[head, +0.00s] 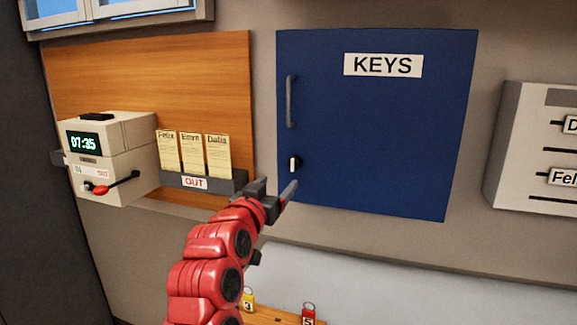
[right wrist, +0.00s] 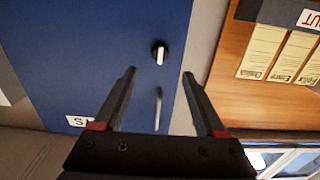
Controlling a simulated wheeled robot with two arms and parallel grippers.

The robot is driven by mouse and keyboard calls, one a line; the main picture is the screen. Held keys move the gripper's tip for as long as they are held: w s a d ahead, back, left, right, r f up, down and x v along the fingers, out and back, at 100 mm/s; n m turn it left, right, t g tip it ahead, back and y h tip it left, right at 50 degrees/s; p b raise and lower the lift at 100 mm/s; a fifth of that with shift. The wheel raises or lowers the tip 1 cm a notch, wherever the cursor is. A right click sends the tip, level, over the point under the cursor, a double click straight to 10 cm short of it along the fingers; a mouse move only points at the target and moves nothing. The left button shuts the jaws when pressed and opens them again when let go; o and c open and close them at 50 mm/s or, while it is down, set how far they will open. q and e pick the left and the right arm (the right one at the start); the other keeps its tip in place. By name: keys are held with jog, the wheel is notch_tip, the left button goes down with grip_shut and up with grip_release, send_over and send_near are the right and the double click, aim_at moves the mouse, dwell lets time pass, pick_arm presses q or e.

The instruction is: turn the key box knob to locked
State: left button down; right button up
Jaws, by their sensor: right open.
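The blue key box (head: 375,130) with a white KEYS label (head: 383,65) is on the wall, its door shut. Its small dark knob (head: 294,163) has a white pointer bar standing upright, low on the door's left side. My right gripper (head: 278,186) is open and empty, just below and left of the knob. In the right wrist view the knob (right wrist: 160,53) appears just beyond the gap between the two open fingertips (right wrist: 159,73), apart from both. My left gripper is not in view.
A grey door handle (head: 291,101) stands out above the knob. Left are the OUT card rack (head: 240,182) and a time clock (head: 105,140). A white rack (head: 530,150) is at right. Key tags (head: 308,315) lie below. The wall under the box is clear.

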aim_at(292, 167)
jog(key=p+x, duration=0.1)
jog(key=x, duration=1)
jog(key=shift+a+p, duration=0.1)
jog(key=shift+p, duration=0.25)
grip_shut()
